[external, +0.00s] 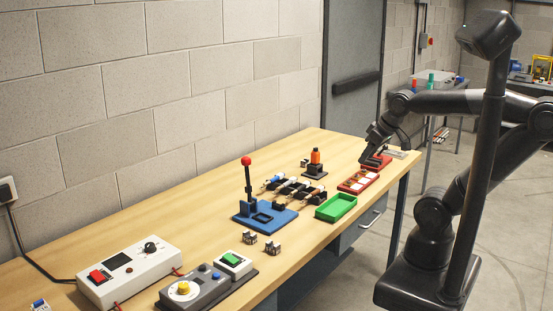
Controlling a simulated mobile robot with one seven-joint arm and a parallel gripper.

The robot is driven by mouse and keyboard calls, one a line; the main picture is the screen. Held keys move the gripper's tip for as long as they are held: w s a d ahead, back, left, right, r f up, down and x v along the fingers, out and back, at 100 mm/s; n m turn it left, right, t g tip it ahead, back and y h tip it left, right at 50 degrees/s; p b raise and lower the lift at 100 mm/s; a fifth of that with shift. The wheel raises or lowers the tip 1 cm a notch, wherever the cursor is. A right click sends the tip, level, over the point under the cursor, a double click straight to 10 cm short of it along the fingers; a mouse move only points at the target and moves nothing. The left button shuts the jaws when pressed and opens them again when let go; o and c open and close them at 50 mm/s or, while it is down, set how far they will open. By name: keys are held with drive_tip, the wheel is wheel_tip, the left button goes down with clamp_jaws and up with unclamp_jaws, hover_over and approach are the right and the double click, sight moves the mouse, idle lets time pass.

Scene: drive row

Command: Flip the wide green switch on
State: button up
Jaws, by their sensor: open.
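The wide green switch (231,258) is a green rocker in a small white housing (236,265) near the front of the wooden bench, beside a grey control box. I cannot tell from this view which way the rocker is tilted. My gripper (366,160) is open at the far right end of the bench, near the red trays, well away from the green switch. Its fingertips are small and dark here.

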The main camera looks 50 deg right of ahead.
drive_tip(key=shift+g+y, duration=0.3)
drive_tip(key=shift+g, duration=0.3)
drive_tip(key=w+a+r, duration=0.1)
drive_tip(key=w+a, duration=0.1)
drive_tip(key=w, duration=0.1)
drive_tip(key=w+a+r, duration=0.1)
drive_tip(key=w+a, duration=0.2)
drive_tip(key=w+a+r, duration=0.1)
drive_tip(key=w+a, duration=0.2)
drive_tip(key=shift+a+r, duration=0.1)
drive_tip(key=shift+r, duration=0.2)
drive_tip(key=c, duration=0.9)
drive_tip(key=shift+g, duration=0.5)
drive_tip(key=w+a, duration=0.2)
drive_tip(key=a, duration=0.1)
drive_tip(key=w+a, duration=0.2)
drive_tip(key=a, duration=0.2)
drive_tip(key=w+a, duration=0.2)
drive_tip(key=a, duration=0.2)
drive_tip(key=shift+w+a, duration=0.15)
drive_tip(key=shift+w, duration=0.1)
clamp_jaws()
drive_tip(key=a+f, duration=0.4)
drive_tip(key=a, duration=0.9)
drive_tip(key=w+a+f+g, duration=0.1)
drive_tip(key=a+f, duration=0.3)
drive_tip(key=a, duration=0.9)
drive_tip(key=shift+a, duration=0.15)
